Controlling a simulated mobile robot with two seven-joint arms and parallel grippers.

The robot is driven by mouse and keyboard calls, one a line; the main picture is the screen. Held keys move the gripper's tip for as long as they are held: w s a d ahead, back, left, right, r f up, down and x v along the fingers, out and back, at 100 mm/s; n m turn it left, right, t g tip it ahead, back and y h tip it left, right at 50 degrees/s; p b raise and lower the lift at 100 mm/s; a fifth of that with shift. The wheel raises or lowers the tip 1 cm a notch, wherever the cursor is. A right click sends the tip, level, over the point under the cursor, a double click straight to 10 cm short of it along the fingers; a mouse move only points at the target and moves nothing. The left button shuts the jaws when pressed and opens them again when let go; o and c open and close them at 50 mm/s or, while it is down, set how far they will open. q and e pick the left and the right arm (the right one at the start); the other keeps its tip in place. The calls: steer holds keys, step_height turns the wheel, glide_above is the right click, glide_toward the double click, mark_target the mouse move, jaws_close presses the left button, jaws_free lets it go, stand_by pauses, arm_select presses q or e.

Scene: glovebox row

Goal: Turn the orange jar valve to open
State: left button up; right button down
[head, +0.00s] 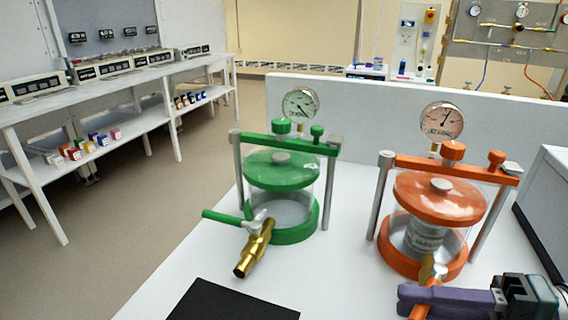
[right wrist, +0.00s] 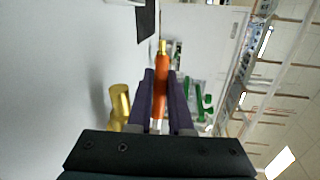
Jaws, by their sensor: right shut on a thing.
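The orange jar (head: 440,192) stands upright on the white bench at the right of the head view, with a canister inside its clear wall. Its valve has a brass body (head: 427,268) low at the front and an orange handle (head: 426,311). My right gripper (head: 408,301) comes in from the lower right with purple fingers. In the right wrist view it is shut on the orange handle (right wrist: 161,70), which lies between the two fingers. A brass pipe end (right wrist: 120,101) shows left of the fingers. The fingers partly hide the valve in the head view. My left gripper is not in view.
A green jar (head: 282,170) with a green-handled brass valve (head: 255,248) stands to the left on the bench. A black mat (head: 232,302) lies at the front. A low white wall (head: 370,120) runs behind, and a grey box (head: 545,195) stands at the right.

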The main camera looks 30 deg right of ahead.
steer(key=n+g+y+b, duration=0.1)
steer(key=s+n+g+y+b, duration=0.1)
steer(key=b, duration=0.1)
steer(key=n+g+y+b, duration=0.1)
steer(key=shift+s+d+f+g, duration=0.25)
steer(key=shift+s+d+g, duration=0.05)
steer(key=shift+d+g, duration=0.1)
steer(key=shift+s+d+r+n+g+y+b, duration=0.15)
steer(key=shift+s+r+n+g+y+b, duration=0.1)
steer(key=shift+n+g+y+b, duration=0.45)
steer(key=c, duration=0.8)
jaws_free()
steer(key=shift+c, duration=0.2)
